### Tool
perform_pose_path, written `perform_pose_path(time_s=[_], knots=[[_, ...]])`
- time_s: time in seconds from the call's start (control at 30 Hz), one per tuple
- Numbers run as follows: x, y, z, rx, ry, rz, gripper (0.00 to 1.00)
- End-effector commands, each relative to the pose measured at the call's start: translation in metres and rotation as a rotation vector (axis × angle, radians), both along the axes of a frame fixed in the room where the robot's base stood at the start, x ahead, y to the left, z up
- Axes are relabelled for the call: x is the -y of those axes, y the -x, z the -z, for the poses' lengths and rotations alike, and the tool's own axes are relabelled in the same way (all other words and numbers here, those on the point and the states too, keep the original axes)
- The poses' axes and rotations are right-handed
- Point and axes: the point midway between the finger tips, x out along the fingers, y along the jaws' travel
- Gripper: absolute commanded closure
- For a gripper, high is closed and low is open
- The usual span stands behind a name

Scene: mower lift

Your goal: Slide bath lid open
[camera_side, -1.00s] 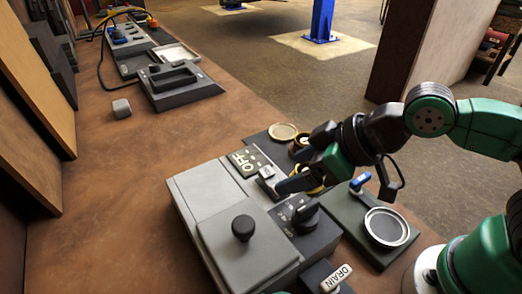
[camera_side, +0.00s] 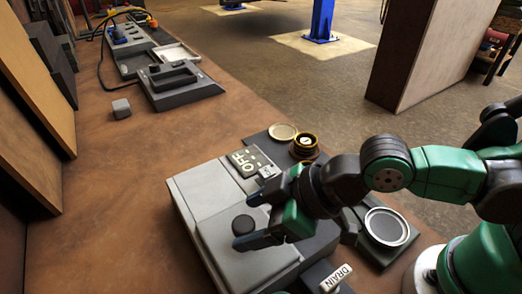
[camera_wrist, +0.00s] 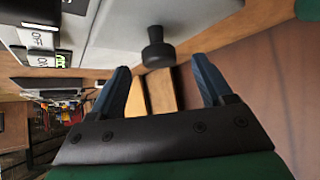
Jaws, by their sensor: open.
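The bath lid (camera_side: 236,255) is a flat grey plate on top of the grey bath housing, with a round black knob (camera_side: 243,226) standing up from it. In the wrist view the knob (camera_wrist: 157,52) hangs from the pale lid surface (camera_wrist: 128,22), just ahead of and between the fingertips. My gripper (camera_side: 245,219) is open over the lid, with its blue fingers on either side of the knob in the side view. In the wrist view my gripper (camera_wrist: 161,70) shows empty, apart from the knob. The side view does not show whether a finger touches the knob.
An OFF panel (camera_side: 246,161) sits on the housing behind the lid. A white DRAIN handle (camera_side: 336,278) is at the front. A round dish (camera_side: 387,227) stands to the right.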

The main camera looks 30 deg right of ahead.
Motion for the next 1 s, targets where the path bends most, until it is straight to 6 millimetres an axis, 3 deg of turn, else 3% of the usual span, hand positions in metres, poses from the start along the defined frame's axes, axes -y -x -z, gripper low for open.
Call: perform_pose_path(time_s=[0.63, 0.67, 0.9, 1.0], knots=[[-0.0066, -0.0064, 0.0107, 0.0, 0.0, 0.0, 0.27], [-0.0066, -0.0064, 0.0107, 0.0, 0.0, 0.0, 0.33], [-0.0065, -0.0064, 0.0107, 0.0, 0.0, 0.0, 1.0], [-0.0065, -0.0065, 0.0107, 0.0, 0.0, 0.0, 1.0]])
